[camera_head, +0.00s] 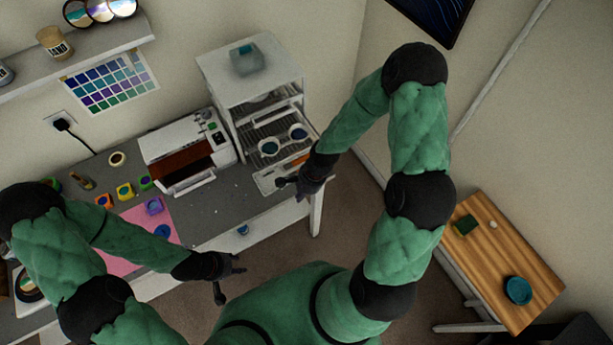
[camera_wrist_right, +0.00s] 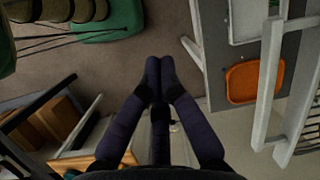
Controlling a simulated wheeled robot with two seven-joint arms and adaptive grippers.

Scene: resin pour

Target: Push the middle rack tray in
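The white rack (camera_head: 232,100) stands on the far right of the grey workbench, with trays at several levels. The middle rack tray (camera_head: 282,130) sticks out of the front and carries two round cups (camera_head: 269,147). A lower tray (camera_head: 266,183) also sticks out, with an orange piece partly visible. My right gripper (camera_head: 291,188) is beside the lower tray's front; touching or apart is unclear. In the right wrist view its fingertips (camera_wrist_right: 160,68) are together and empty, and white rack parts (camera_wrist_right: 271,75) stand to the right. My left gripper (camera_head: 229,279) is open and empty, in front of the bench.
A printer (camera_head: 185,150) stands left of the rack. A blue-grey container (camera_head: 246,60) sits on the rack top. An orange tray (camera_wrist_right: 241,82) shows in the wrist view. A wooden side table (camera_head: 500,255) stands at right. The floor between is clear.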

